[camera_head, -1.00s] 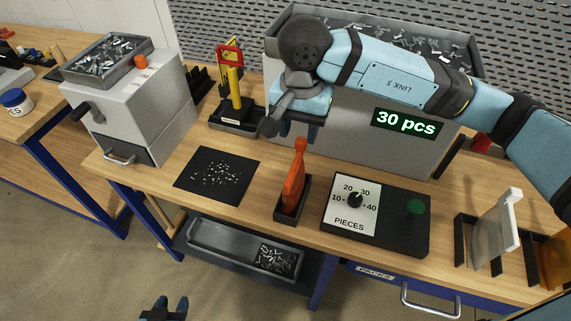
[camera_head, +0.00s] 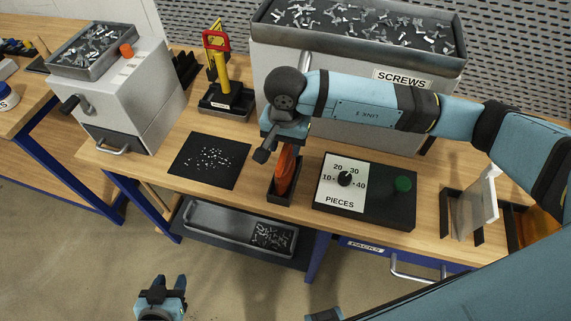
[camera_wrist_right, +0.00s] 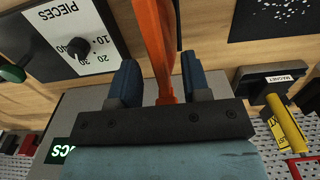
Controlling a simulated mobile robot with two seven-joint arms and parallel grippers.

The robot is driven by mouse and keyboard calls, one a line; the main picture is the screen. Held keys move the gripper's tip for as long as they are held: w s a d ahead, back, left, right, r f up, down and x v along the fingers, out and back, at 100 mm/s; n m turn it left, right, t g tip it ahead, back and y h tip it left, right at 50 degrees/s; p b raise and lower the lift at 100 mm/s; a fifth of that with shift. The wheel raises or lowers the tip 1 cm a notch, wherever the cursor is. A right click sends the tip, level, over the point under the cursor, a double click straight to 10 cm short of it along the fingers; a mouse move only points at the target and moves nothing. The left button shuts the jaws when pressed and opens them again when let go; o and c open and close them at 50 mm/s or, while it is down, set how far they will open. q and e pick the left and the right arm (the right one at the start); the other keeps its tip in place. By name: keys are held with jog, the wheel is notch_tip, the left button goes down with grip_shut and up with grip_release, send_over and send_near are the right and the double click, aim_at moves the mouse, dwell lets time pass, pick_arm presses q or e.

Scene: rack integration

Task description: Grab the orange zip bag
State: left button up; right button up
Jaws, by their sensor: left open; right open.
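A slim orange upright piece (camera_head: 286,170) stands in a small black holder (camera_head: 282,197) on the bench. I cannot tell whether it is a bag. My right gripper (camera_head: 284,142) is over it, pointing down. In the right wrist view the orange piece (camera_wrist_right: 160,50) stands between the two open blue fingers (camera_wrist_right: 161,82); no firm grip shows. An orange translucent sheet, bag-like (camera_head: 543,222), stands at the right edge, partly hidden by my right arm. A pale bag with a white top strip (camera_head: 475,210) stands left of it. My left gripper (camera_head: 162,288) is open and empty, low in front.
A black box with a PIECES dial (camera_head: 392,215) is right of the holder. A black mat (camera_head: 210,160) with small parts lies left. The large SCREWS bin (camera_head: 300,75) stands behind. A red and yellow tool stand (camera_head: 228,100) is back left. A tray (camera_head: 205,215) sits below.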

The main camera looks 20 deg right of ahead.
jog(key=shift+f, duration=0.95)
grip_shut()
jog(key=shift+r, duration=0.15)
